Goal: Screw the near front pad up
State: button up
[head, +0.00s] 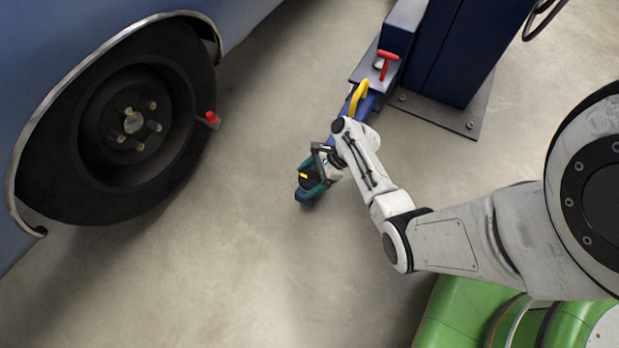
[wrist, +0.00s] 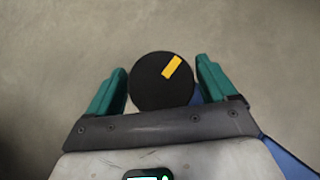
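The near front pad is a round black disc with a yellow mark, seen in the wrist view (wrist: 160,82) and in the head view (head: 310,181). It sits at the free end of the blue lift arm (head: 304,197). My gripper (head: 314,177) is at the pad, with one teal finger on each side of it. In the wrist view my gripper (wrist: 162,85) has the disc between its fingers, with very little gap at either side. I cannot tell whether the fingers press on its rim. The pad's underside and screw are hidden.
A blue lift column (head: 455,50) stands on a bolted plate at the upper right. A yellow curved piece (head: 358,97) and a red T-handle (head: 386,62) are near it. The blue car body (head: 60,40) with a dark wheel (head: 122,135) is at left. Floor between is clear.

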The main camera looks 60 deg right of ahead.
jog(key=c, duration=0.7)
jog(key=shift+n, duration=0.3)
jog(key=n+g+y, duration=0.1)
jog(key=n+g, duration=0.1)
jog(key=shift+n, duration=0.4)
jog(key=n+g+b, duration=0.1)
jog(key=n+g, duration=0.1)
jog(key=n+g+y+b, duration=0.1)
jog(key=n+g, duration=0.1)
jog(key=n, duration=0.1)
jog(key=shift+f+g, duration=0.2)
jog(key=shift+g, duration=0.1)
jog(key=shift+c, duration=0.2)
jog(key=n+g+b, duration=0.1)
jog(key=n+g, duration=0.1)
jog(key=n, duration=0.1)
jog(key=n+g+b, duration=0.1)
jog(key=n+g, duration=0.1)
jog(key=n, duration=0.1)
jog(key=shift+s+a+h+b, duration=0.1)
jog(key=shift+a+h+b, duration=0.05)
jog(key=shift+h+b, duration=0.25)
jog(key=n+g+h, duration=0.1)
jog(key=n, duration=0.2)
jog(key=n+g+h, duration=0.2)
jog(key=n, duration=0.1)
jog(key=shift+r+n+g+h, duration=0.1)
jog(key=shift+n+g+h, duration=0.2)
jog(key=shift+n, duration=0.1)
